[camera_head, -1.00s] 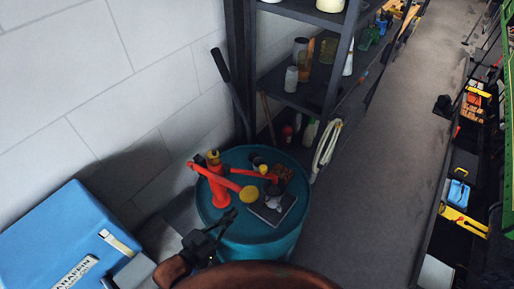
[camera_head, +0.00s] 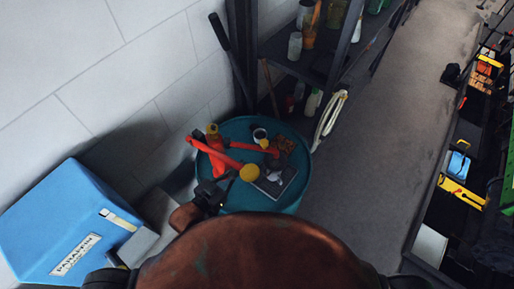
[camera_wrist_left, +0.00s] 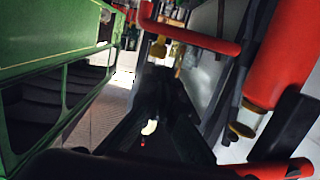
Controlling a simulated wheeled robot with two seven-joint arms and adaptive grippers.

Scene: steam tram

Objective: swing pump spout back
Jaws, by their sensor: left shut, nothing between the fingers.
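The red hand pump (camera_head: 215,158) stands upright on the teal drum (camera_head: 235,128). A red pipe, which looks like its spout (camera_head: 258,149), reaches right over the drum top. A second red arm slants across the pump to a round yellow end (camera_head: 250,173). My left gripper (camera_head: 226,183) is shut and empty at the drum's near left edge, just in front of the pump. I cannot tell whether it touches the pump. In the left wrist view, the red pump body (camera_wrist_left: 282,55) fills the right side and a red pipe (camera_wrist_left: 195,37) crosses the top. My right gripper is out of view.
A dark tablet-like plate (camera_head: 275,182) and small jars (camera_head: 260,135) crowd the drum top. A blue box (camera_head: 70,225) stands at left by the white wall. Shelving (camera_head: 290,67) rises behind, with a pale hose coil (camera_head: 328,118).

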